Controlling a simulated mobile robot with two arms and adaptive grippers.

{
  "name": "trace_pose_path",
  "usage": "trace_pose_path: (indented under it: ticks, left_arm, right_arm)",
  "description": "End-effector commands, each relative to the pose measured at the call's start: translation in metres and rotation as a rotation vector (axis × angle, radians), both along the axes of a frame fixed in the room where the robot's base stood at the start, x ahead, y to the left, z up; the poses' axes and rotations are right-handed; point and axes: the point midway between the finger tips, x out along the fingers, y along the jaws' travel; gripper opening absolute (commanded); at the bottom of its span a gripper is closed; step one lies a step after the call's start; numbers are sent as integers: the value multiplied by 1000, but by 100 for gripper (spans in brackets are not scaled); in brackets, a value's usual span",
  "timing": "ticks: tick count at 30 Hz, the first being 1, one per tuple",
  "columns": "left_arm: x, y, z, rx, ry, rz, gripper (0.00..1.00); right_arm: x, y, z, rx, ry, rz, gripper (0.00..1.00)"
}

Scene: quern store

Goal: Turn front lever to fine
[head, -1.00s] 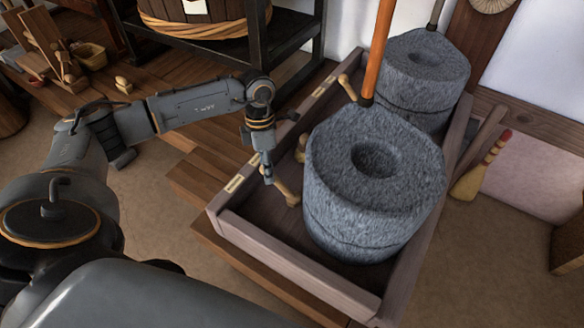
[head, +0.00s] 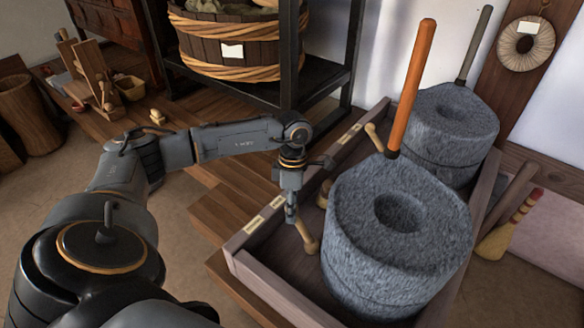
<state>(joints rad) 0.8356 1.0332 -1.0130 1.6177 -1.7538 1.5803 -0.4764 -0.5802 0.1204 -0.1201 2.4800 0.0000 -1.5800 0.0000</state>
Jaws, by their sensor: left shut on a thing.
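The front quern (head: 398,240) is a grey round stone with a hollow in its top and an upright orange handle (head: 413,85). The front lever (head: 308,238) is a short pale wooden peg with a rounded end, low on the left side of this stone. My left gripper (head: 292,214) points down and is shut on the front lever's upper part; its fingers partly hide the lever. Pale label plates (head: 255,224) lie along the trough's left rim. Their writing is too small to read. My right gripper is out of view.
A wooden trough (head: 270,279) holds both stones. The rear quern (head: 445,125) has a grey handle and a wooden lever (head: 374,137) on its left. A dark shelf post (head: 290,60) stands behind my left arm. A brush (head: 508,228) leans at the right.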

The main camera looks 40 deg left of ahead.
Motion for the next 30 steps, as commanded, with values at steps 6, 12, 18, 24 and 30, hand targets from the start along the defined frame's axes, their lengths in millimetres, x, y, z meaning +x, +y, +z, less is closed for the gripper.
trace_pose_path:
  ticks: [6, 12, 18, 24, 30]
  left_arm:
    - [1, 1, 1, 2, -5, 1, 55]
    - [1, 0, 1, 1, -3, 1, 55]
    - [4, 2, 17, 0, -7, 2, 55]
    - [12, 7, 58, 0, -8, 2, 55]
    - [17, 11, 96, 0, -7, 2, 55]
  right_arm:
    - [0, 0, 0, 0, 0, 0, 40]
    - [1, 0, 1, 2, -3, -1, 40]
    - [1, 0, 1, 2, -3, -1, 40]
    - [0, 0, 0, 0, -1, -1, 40]
    - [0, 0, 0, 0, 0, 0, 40]
